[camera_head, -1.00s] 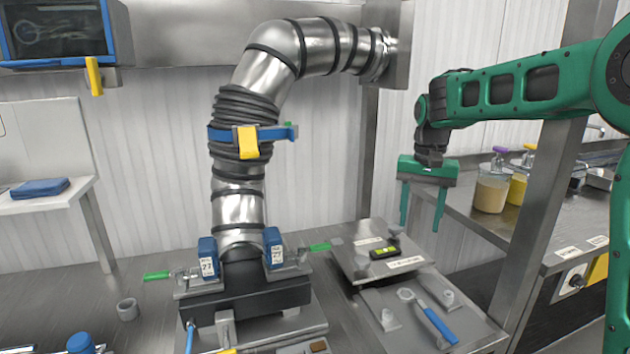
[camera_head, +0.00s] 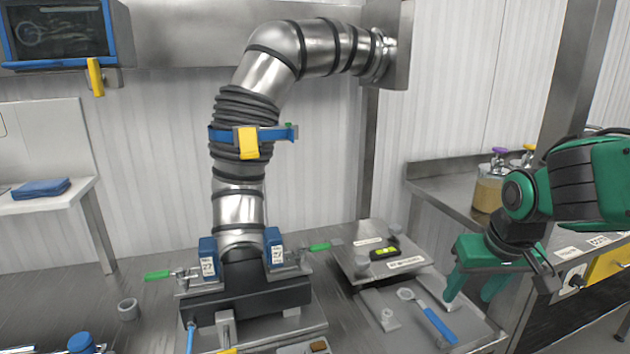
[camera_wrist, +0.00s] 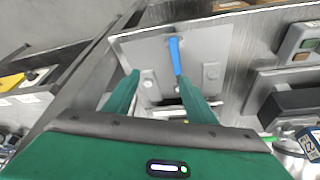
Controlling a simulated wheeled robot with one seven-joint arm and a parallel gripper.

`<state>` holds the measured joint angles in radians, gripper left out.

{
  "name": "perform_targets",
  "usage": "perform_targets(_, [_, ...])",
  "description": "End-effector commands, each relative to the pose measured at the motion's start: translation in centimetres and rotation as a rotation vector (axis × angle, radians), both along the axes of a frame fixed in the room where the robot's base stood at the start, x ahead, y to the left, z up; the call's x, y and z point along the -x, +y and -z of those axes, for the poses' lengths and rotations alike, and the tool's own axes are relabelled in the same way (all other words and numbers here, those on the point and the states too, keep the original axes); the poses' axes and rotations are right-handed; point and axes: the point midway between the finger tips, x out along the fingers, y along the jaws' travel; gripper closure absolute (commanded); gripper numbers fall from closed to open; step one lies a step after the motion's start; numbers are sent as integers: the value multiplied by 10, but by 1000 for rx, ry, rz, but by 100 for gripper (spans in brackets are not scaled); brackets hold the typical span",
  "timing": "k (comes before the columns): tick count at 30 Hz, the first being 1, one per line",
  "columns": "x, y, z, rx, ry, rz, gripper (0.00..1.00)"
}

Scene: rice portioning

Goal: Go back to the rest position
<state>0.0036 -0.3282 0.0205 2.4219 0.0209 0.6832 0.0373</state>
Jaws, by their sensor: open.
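My green gripper (camera_head: 468,294) is at the right of the head view, over the right edge of the work table. Its two fingers point down and stand apart with nothing between them. In the wrist view my gripper (camera_wrist: 155,95) shows its open fingers on either side of a metal plate (camera_wrist: 215,40). A tool with a blue handle (camera_wrist: 176,55) lies on that plate; the tool (camera_head: 437,322) also shows in the head view, left of my fingers and apart from them.
A bent steel duct (camera_head: 240,170) with a black base stands left of the tool. A raised plate with a small level (camera_head: 384,253) sits behind the tool. A side counter (camera_head: 440,180) with jars (camera_head: 489,190) and a steel post (camera_head: 560,90) are at the right.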

Motion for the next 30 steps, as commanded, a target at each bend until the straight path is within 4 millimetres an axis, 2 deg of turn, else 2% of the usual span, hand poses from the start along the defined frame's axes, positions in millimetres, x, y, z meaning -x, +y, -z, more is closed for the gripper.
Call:
perform_targets(5, [28,0,14,-4,-41,-37,49])
perform_targets(11, [64,-45,20,-7,57,110,49])
perform_targets(18, [130,-93,28,-47,210,327,49])
perform_targets(24, [183,-111,32,-103,323,485,49])
perform_targets(27, [193,-113,32,-116,345,512,49])
perform_targets(30, [195,-113,32,-118,349,516,49])
